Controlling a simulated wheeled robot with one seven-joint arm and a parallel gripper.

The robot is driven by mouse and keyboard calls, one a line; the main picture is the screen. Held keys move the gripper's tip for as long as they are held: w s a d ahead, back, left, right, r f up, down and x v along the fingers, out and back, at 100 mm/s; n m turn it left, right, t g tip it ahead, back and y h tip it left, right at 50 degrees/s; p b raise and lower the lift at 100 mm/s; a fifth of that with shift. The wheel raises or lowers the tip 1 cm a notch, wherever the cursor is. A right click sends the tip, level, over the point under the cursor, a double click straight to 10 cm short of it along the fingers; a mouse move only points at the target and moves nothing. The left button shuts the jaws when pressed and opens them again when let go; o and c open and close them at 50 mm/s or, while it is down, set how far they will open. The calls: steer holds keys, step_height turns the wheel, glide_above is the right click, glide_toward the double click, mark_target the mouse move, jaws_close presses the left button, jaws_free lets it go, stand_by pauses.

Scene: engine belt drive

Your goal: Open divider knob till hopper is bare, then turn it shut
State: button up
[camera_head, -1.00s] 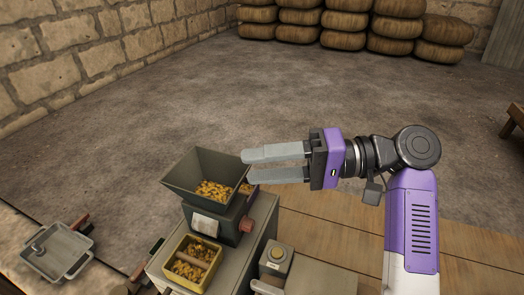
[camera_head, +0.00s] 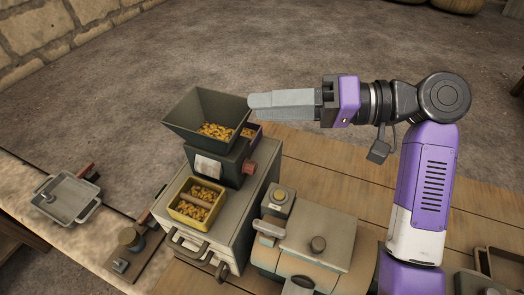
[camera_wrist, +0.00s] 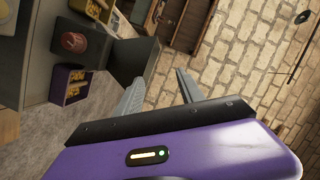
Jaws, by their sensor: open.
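The grey hopper (camera_head: 178,128) stands on the divider and holds a layer of yellow-brown pieces. The red divider knob (camera_head: 250,167) is on the divider's right side; it also shows at upper left in the wrist view (camera_wrist: 73,42). A yellow box (camera_head: 180,209) in front holds similar pieces in two compartments. A purple box (camera_head: 255,126) behind holds some too, and shows in the wrist view (camera_wrist: 62,92). My gripper (camera_head: 254,105) is open and empty, above and behind the knob, apart from it. In the wrist view my fingers (camera_wrist: 157,88) are spread with nothing between them.
A cabinet with looped handles (camera_head: 205,236) carries the divider. A small box with a round button (camera_head: 279,196) and a lidded machine (camera_head: 330,240) stand at its right. A grey tray (camera_head: 67,199) lies at left. Open floor lies behind.

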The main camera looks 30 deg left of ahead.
step_height(320, 180, down, 9)
steer(key=d+n+t+b, duration=0.2)
steer(key=d+n+t, duration=0.15)
steer(key=n, duration=0.45)
steer(key=n+t, duration=0.4)
steer(key=n, duration=0.2)
glide_toward(256, 169)
steer(key=shift+s+a+r+b, duration=0.1)
steer(key=shift+a+r+b, duration=0.4)
steer(key=shift+a, duration=0.35)
steer(key=shift+s+d+f+n+t, duration=0.2)
steer(key=shift+n+t, duration=0.1)
steer(key=shift+n, duration=0.3)
steer(key=shift+s+d+f+n+t, duration=0.1)
steer(key=shift+d+f+n+t, duration=0.15)
steer(key=shift+n, duration=0.35)
steer(key=p+x, duration=0.1)
steer(key=x, duration=0.5)
steer(key=shift+w+a+r+p, duration=0.1)
steer(key=shift+p, duration=0.25)
steer(key=shift+x, duration=0.8)
steer(key=shift+c, duration=0.5)
jaws_close()
